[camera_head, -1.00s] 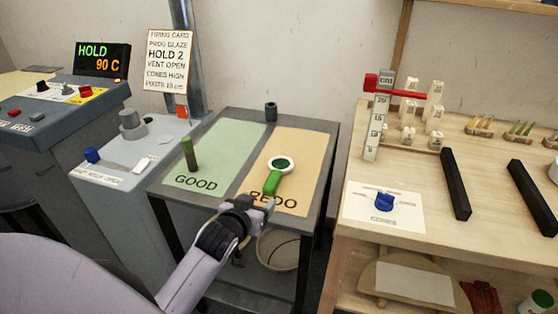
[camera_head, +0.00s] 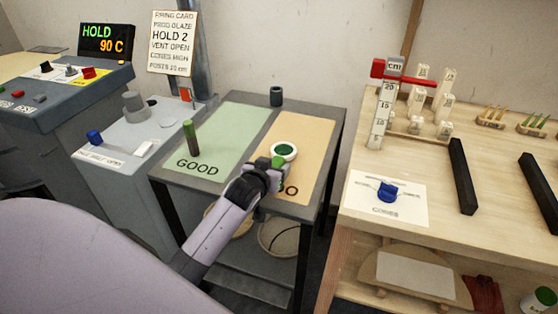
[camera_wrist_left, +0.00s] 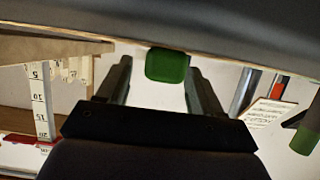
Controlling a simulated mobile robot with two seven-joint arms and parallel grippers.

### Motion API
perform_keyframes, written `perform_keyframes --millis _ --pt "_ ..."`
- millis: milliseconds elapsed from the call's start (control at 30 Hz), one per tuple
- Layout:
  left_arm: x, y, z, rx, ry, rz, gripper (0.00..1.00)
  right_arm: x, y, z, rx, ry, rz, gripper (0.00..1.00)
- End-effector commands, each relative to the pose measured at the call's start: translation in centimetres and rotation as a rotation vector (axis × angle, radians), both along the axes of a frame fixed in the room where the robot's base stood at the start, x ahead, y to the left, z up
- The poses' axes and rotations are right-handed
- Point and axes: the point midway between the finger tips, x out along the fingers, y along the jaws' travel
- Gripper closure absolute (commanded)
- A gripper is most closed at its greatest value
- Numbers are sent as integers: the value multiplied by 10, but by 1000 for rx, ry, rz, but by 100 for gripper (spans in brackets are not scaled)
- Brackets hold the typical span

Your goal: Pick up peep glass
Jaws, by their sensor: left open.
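The peep glass (camera_head: 285,150) has a round white rim, a dark green lens and a green handle. It is over the tan REDO half of the grey table (camera_head: 340,125). My left gripper (camera_head: 272,170) is at the handle and hides part of it. In the left wrist view the green handle's end (camera_wrist_left: 166,65) shows between the two spread fingers of my left gripper (camera_wrist_left: 160,75), with gaps on both sides. The gripper is open. My right gripper is not in view.
A green-topped stick (camera_head: 190,137) stands on the green GOOD half, left of my gripper. A dark cup (camera_head: 276,96) stands at the table's back edge. A wooden bench (camera_head: 410,165) with a blue knob (camera_head: 387,191) and black bars is at right.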

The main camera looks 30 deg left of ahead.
Motion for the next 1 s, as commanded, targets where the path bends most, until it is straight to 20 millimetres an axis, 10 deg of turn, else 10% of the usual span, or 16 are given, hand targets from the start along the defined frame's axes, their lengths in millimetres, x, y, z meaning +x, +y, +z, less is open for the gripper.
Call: perform_keyframes --millis 367,533,1000 --pt "6 1 -2 1 0 0 37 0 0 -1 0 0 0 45" --pt "5 1 -2 1 0 0 91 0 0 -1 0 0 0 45" --pt "6 2 10 2 -3 1 91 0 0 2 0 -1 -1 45"
